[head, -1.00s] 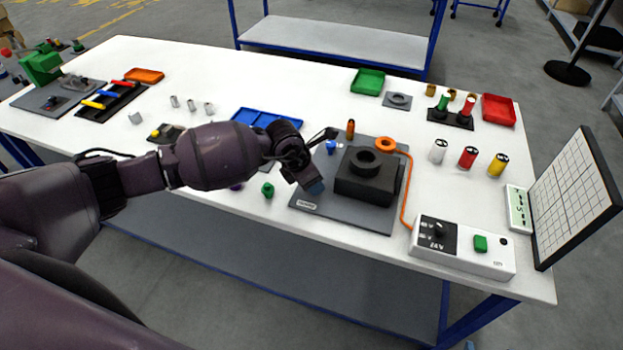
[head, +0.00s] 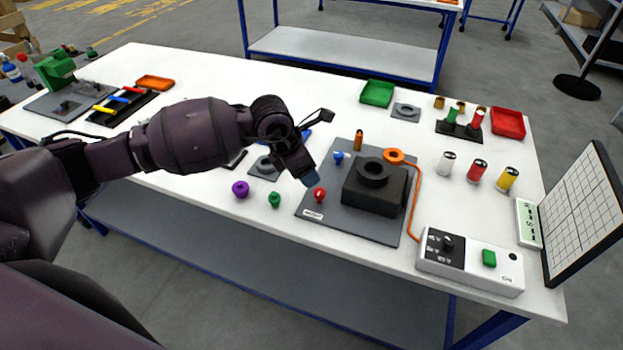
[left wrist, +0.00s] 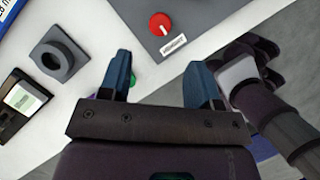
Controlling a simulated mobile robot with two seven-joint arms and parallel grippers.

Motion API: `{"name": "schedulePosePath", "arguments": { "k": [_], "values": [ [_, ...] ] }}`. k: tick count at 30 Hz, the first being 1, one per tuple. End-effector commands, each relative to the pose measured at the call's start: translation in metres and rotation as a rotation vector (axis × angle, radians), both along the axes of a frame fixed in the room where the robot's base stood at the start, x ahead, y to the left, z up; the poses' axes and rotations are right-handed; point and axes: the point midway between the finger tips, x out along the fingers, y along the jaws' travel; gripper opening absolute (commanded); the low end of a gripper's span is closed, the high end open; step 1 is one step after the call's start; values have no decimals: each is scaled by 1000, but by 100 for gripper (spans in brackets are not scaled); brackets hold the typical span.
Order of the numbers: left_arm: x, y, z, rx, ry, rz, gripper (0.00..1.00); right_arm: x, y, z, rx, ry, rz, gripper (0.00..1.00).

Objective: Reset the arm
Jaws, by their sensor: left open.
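My left arm comes in from the left in the head view. Its gripper (head: 310,179) is over the left edge of the grey fixture plate (head: 340,222), above and close to a red knob (head: 319,194). In the left wrist view the two blue fingers of my left gripper (left wrist: 160,82) are spread apart with nothing between them. The red knob (left wrist: 160,24) shows beyond the fingers, apart from them.
A black block (head: 375,188) with a ring stands on the plate. A white control box (head: 470,262) and a tilted grid panel (head: 583,213) are at the right. Purple (head: 240,188) and green (head: 274,199) knobs lie near the front edge.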

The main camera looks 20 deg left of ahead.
Motion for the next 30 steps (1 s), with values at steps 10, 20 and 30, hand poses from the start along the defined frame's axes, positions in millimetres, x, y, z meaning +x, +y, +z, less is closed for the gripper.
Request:
{"name": "schedulePosePath", "arguments": {
  "k": [10, 20, 30],
  "values": [
    [-4, 4, 15, 0, 0, 0, 57, -9, -1, -6, 0, 17, -5, 73],
    [-4, 4, 14, 0, 0, 0, 57, -9, -1, -7, -1, 20, -5, 73],
    [-2, -42, 41, -327, -25, -13, 57, -1, 0, -3, 0, 5, 0, 73]
  ]
}}
